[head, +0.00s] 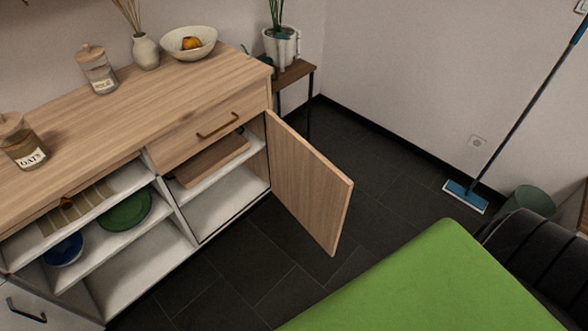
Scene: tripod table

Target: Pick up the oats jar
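The oats jar (27,151) stands upright on the wooden counter top (190,85) at the left edge of the head view. It is a glass jar with a pale label reading "OATS" and a wooden lid. Its contents look brownish. Part of the lid is cut off by the picture edge. Neither my left nor my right gripper is in view.
A second glass jar (98,72) with a wooden lid stands farther back on the counter. Beyond it are a vase (146,52) and a fruit bowl (189,47). A cabinet door (308,185) stands open into the floor space. Open shelves hold a green plate (125,209) and a blue bowl (64,250).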

